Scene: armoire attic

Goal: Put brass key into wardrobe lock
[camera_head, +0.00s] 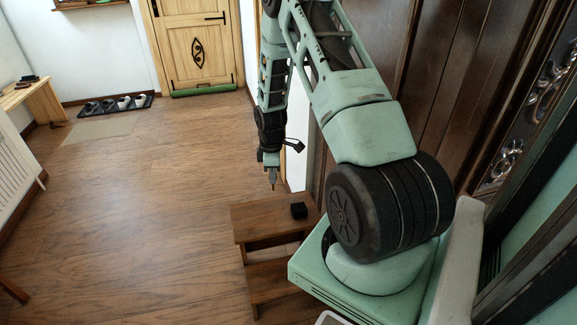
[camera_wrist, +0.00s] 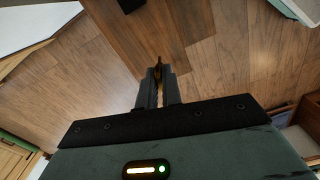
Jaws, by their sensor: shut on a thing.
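My gripper (camera_head: 272,178) hangs pointing down above the floor, by the far edge of a wooden step stool. In the wrist view my gripper (camera_wrist: 158,82) is shut on the brass key (camera_wrist: 158,64), a small dark golden piece that stands out past the fingertips. Most of the key is hidden between the fingers, and it is too small to make out in the head view. The wardrobe (camera_head: 440,60) is a tall dark wooden front at the right, with carved ornament, partly behind my arm. I cannot see its lock.
The wooden step stool (camera_head: 260,222) stands below my gripper, with a small black box (camera_head: 298,210) on it. A light wooden door (camera_head: 190,45), a shoe mat (camera_head: 112,106) and a bench (camera_head: 32,95) lie farther back.

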